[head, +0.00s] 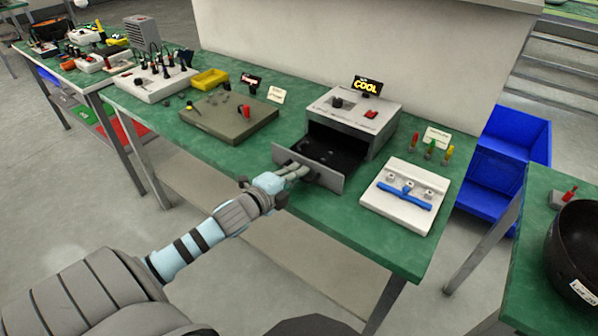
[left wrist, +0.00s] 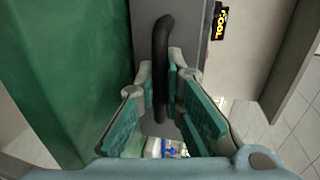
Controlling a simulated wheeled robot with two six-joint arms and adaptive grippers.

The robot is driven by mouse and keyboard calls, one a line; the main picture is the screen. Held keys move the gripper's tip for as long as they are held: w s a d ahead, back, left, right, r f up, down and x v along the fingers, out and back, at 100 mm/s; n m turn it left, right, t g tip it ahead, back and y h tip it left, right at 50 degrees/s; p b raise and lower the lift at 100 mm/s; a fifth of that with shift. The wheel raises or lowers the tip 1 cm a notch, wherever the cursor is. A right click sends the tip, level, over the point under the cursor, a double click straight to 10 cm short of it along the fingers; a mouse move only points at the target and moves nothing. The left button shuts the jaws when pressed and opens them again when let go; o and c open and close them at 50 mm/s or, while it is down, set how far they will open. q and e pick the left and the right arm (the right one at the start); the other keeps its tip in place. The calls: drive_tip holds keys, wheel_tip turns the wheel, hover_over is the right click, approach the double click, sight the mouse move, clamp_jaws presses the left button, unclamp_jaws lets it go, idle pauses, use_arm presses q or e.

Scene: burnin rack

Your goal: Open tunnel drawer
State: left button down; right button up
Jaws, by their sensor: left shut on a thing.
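The tunnel drawer is part of a grey box (head: 388,112) on the green bench. The drawer is pulled out toward me, and its dark inside shows behind the grey front panel (head: 329,178). My left gripper (head: 298,174) is at the drawer front. In the left wrist view, the fingers of my left gripper (left wrist: 166,95) are shut on the black drawer handle (left wrist: 161,50), one finger on each side. The gripper hides part of the handle in the head view. My right gripper is not in view.
A white panel with a blue bar (head: 405,195) lies right of the drawer. A flat olive box (head: 222,118) lies to its left. Small red, green and yellow tools (head: 430,149) stand behind the white panel. Blue bins (head: 512,140) stand beyond the bench's right end.

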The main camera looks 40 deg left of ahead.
use_arm(q)
drive_tip(key=shift+w, duration=0.25)
drive_tip(key=c, duration=2)
unclamp_jaws()
drive_tip(key=shift+s+a, duration=0.1)
drive_tip(key=shift+a, duration=0.05)
drive_tip(key=shift+o, duration=0.2)
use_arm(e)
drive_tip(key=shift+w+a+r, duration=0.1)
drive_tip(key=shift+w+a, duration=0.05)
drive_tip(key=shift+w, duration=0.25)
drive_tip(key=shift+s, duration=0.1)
use_arm(q)
drive_tip(key=shift+s, duration=0.4)
drive_tip(key=v, duration=1.1)
drive_tip(key=shift+r, duration=0.15)
